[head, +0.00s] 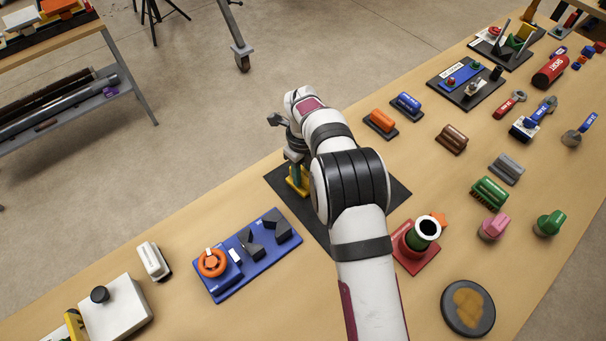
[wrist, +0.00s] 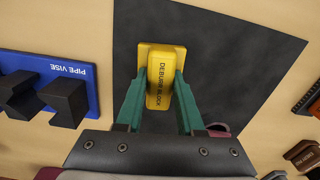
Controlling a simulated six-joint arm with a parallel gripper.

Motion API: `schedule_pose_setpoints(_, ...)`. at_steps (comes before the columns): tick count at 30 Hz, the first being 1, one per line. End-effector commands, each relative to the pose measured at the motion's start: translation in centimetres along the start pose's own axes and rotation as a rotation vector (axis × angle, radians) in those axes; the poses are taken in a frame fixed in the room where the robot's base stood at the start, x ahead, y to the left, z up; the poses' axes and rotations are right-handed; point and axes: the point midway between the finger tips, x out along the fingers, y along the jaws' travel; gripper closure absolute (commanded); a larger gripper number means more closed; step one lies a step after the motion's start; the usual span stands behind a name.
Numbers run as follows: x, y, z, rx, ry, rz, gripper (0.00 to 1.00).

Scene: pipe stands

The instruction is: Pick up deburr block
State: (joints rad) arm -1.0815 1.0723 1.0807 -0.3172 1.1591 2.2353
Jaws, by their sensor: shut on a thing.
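The deburr block (wrist: 160,68) is a yellow block with its name printed in dark letters, on a wider yellow base. In the wrist view it sits between the two green fingers of my gripper (wrist: 157,92), which are shut on it. In the head view the block (head: 298,180) shows as a small yellow patch at the left side of my arm, over the dark mat (head: 284,181). My gripper (head: 297,172) points down there, and my arm hides much of it. I cannot tell whether the block touches the mat.
A blue pipe vise board (head: 262,262) lies to the left of the mat. A red base (head: 414,262) with a green pipe stands to the right, near my arm. Orange (head: 381,121) and blue (head: 406,103) blocks stand beyond the mat. Several tools fill the right side.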

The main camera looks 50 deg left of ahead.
Motion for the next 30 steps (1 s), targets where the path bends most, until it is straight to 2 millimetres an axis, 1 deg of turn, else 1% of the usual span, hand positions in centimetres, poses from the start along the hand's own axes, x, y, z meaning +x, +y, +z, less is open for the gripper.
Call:
schedule_pose_setpoints(5,-2.3,0.0,0.1,0.0,-0.003,0.0,1.0)
schedule_pose_setpoints(7,-3.7,0.0,0.1,0.0,-0.003,-0.001,1.0)
schedule_pose_setpoints(8,-4.2,-0.2,-0.3,0.001,-0.002,-0.001,1.0)
schedule_pose_setpoints(18,-8.8,-3.7,-7.7,0.004,-0.002,-0.001,1.0)
schedule_pose_setpoints(21,-9.9,-4.4,-9.3,0.002,-0.001,0.0,1.0)
schedule_pose_setpoints(25,-10.6,-4.9,-10.4,0.0,0.0,0.0,1.0)
schedule_pose_setpoints(30,-10.7,-5.0,-10.6,-0.001,0.0,0.001,1.0)
